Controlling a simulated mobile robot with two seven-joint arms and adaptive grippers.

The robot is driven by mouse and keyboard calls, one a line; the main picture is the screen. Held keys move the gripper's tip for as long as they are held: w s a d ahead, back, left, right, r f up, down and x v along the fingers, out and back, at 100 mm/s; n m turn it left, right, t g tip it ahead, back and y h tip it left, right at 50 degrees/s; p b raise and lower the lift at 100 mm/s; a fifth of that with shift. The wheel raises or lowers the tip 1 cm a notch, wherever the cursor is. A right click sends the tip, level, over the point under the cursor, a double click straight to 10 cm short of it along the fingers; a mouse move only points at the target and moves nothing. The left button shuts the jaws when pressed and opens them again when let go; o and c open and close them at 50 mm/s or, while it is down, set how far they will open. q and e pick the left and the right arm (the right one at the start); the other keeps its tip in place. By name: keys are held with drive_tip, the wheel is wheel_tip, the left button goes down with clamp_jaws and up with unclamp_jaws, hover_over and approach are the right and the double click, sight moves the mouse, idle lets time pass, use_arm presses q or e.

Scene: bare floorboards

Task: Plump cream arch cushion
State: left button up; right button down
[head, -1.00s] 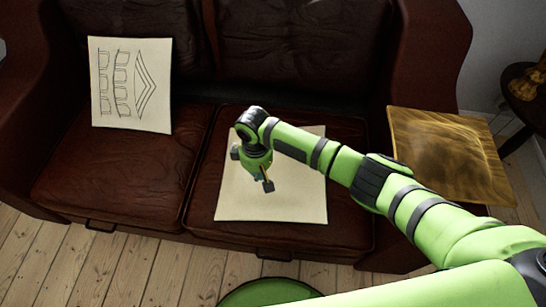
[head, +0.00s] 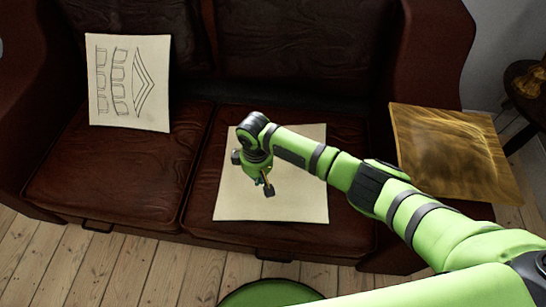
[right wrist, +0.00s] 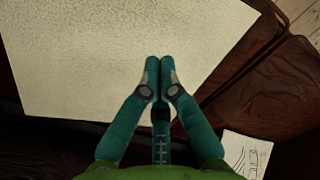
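A cream cushion with line-drawn arches (head: 128,83) leans upright against the backrest on the sofa's left seat. It also shows at the lower right of the right wrist view (right wrist: 246,153). A plain cream cushion (head: 300,190) lies flat on the right seat. In the right wrist view the plain cushion (right wrist: 90,60) fills the upper left. My right gripper (head: 262,181) points down over the plain cushion. Its two teal fingers (right wrist: 158,66) are together with nothing visible between them. I cannot tell whether the fingertips touch the cushion. My left gripper is not in view.
The dark leather sofa (head: 110,185) spans the view. A gold cushion (head: 450,150) lies at its right arm, beside my right arm. A small dark side table (head: 525,95) with a gold ornament stands at far right. Bare floorboards (head: 60,265) lie in front.

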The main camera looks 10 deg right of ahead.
sight(260, 194)
drive_tip(key=shift+f+b, duration=1)
drive_tip(key=shift+f, duration=0.65)
drive_tip(key=shift+s+d+f+b, duration=0.1)
drive_tip(key=shift+f+b, duration=0.35)
drive_tip(key=shift+f, duration=0.45)
drive_tip(key=shift+f+b, duration=0.15)
drive_tip(key=shift+b, duration=0.15)
drive_tip(key=shift+f+b, duration=0.55)
drive_tip(key=shift+f, duration=0.25)
